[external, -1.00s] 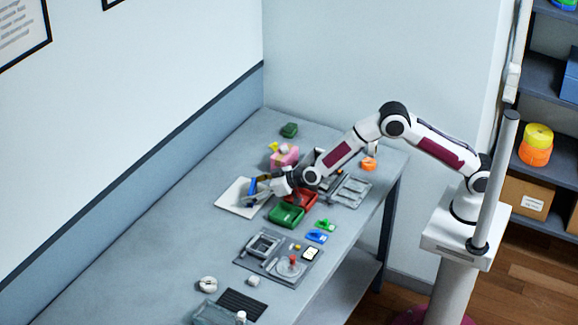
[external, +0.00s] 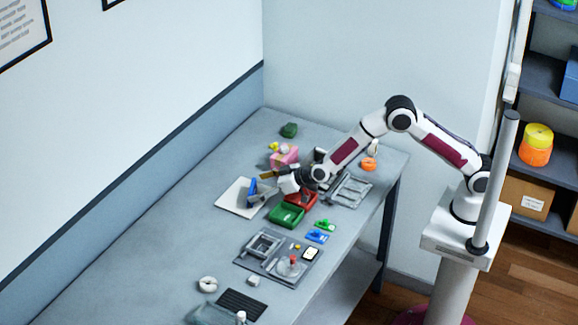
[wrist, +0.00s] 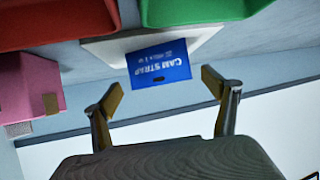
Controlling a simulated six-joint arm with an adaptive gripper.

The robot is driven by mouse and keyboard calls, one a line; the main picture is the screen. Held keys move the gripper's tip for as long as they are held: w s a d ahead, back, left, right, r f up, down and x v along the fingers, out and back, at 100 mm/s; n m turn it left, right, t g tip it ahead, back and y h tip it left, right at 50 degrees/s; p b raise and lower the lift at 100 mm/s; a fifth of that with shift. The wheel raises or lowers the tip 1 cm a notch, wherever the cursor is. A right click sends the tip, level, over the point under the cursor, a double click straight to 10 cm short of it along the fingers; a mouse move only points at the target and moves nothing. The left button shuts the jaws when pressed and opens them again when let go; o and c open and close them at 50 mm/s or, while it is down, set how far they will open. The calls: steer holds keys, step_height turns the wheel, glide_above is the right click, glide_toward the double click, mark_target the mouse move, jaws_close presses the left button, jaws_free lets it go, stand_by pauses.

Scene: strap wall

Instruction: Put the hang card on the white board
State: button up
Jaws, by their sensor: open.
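The hang card is a blue "CAM STRAP" card (wrist: 158,64) with a dark slot, its print upside down in the wrist view. It is on the white board (wrist: 206,38), and it also shows as a small blue shape (external: 252,187) over the board (external: 232,196) in the external view. I cannot tell if the card lies flat or leans. My gripper (wrist: 163,90) is open and empty, with its two yellowish fingers apart and the card beyond the gap between them. In the external view my gripper (external: 271,183) is at the board's right side.
A green bin (external: 286,215) and a red bin (external: 303,202) stand close to my gripper. A pink block (external: 286,158) is behind it. A grey fixture (external: 350,190) lies to the right. The table to the left of the board is clear.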

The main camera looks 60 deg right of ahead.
steer(key=v, duration=0.9)
stand_by(1.0)
steer(key=s+d+r+g, duration=0.3)
steer(key=s+d+r, duration=1.1)
steer(key=s+r, duration=0.1)
steer(key=s+d+m+g+h, duration=0.1)
steer(key=s+d, duration=0.4)
steer(key=s, duration=0.4)
steer(key=s+d+m+g+h, duration=0.1)
steer(key=s+d, duration=0.4)
steer(key=s, duration=0.4)
steer(key=s+d+g+h, duration=0.1)
steer(key=s+d, duration=0.4)
steer(key=s, duration=0.4)
steer(key=shift+s+f+m, duration=0.2)
steer(key=shift+f+m, duration=0.05)
steer(key=shift+m, duration=0.15)
